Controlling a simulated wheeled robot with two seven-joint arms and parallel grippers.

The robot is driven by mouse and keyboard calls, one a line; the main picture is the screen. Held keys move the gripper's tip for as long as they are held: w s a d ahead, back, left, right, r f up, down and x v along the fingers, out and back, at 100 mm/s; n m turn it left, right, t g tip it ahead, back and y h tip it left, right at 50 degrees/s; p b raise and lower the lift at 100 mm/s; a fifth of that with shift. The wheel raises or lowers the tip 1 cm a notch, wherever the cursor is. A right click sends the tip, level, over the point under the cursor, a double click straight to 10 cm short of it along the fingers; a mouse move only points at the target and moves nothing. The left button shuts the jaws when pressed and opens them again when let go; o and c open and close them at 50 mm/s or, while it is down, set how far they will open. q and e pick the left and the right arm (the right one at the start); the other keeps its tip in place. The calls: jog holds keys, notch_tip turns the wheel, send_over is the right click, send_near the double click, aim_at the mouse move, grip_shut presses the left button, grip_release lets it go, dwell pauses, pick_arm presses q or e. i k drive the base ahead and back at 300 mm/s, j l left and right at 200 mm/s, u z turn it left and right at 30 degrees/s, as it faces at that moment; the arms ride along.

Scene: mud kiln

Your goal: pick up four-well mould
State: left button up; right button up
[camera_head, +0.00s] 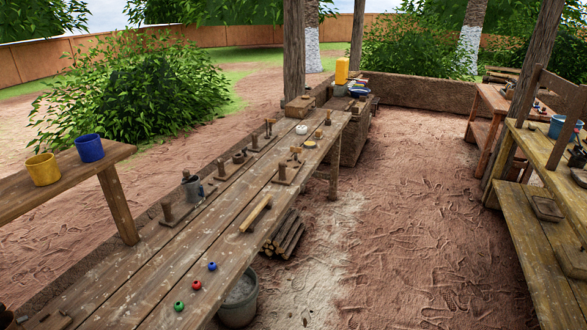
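I cannot make out any four wells, so I cannot tell which thing is the four-well mould. A flat brown block (48,318) lies on the near left end of the long wooden table (150,258), partly cut off by the bottom edge. Another flat brown block (547,208) lies on the lower shelf of the right bench. Small wooden boards with upright pegs (170,213) stand along the long table. Neither of my grippers can be made out in the head view.
A wooden-handled tool (257,213), a grey mug (192,187) and red (196,285), blue (212,266) and green (179,306) beads are on the table. A bucket (240,300) and firewood (285,235) are beside it. Yellow (43,170) and blue (89,149) pots stand left. The aisle (400,240) is clear.

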aim_at(301, 130)
jog(key=i+l+z, duration=0.3)
jog(key=i, duration=0.95)
jog(key=i+l+z, duration=0.1)
jog(key=i+z, duration=0.2)
jog(key=i, duration=0.9)
